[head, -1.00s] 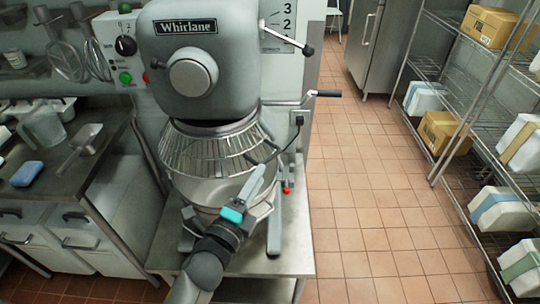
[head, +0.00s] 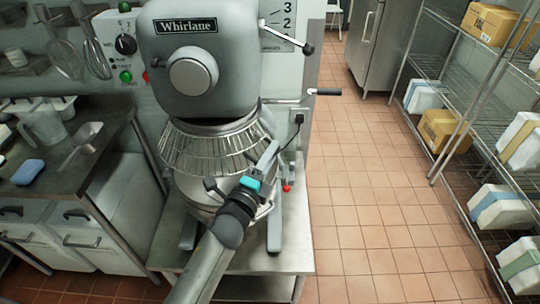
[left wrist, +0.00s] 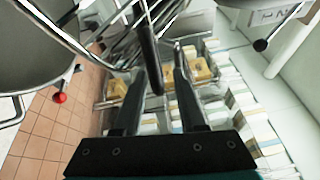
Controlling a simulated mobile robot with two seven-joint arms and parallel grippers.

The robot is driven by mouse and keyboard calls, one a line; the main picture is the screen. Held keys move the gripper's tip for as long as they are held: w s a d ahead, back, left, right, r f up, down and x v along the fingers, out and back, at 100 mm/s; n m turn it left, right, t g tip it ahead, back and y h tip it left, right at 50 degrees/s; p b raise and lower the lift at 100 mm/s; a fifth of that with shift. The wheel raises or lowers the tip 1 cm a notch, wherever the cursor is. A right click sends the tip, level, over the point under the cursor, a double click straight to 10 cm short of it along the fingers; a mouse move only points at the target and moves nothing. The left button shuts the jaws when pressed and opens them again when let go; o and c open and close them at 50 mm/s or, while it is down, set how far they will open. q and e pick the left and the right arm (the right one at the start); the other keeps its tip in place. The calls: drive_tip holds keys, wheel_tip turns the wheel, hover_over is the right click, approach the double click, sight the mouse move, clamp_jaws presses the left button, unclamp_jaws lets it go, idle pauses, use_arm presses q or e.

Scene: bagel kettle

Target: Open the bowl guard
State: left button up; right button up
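The bowl guard (head: 205,150) is a wire cage around the top of the steel mixer bowl, under the grey mixer head (head: 205,60). It looks closed across the front. My left gripper (head: 270,160) is at the guard's lower right side in the head view. In the left wrist view my left gripper (left wrist: 160,75) has its two fingers apart. A dark bar (left wrist: 148,45), probably the guard's handle, hangs down between them, with no clear contact. Guard wires (left wrist: 125,25) show beyond the bar. My right gripper is in neither view.
The steel bowl (head: 190,190) sits below the guard. A crank lever (head: 327,92) sticks out right of the mixer, and a red knob (head: 287,188) is lower right. A counter (head: 100,165) stands left. Open tiled floor (head: 370,220) and wire shelves (head: 480,120) lie right.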

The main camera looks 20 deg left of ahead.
use_arm(q)
clamp_jaws()
idle(1.2)
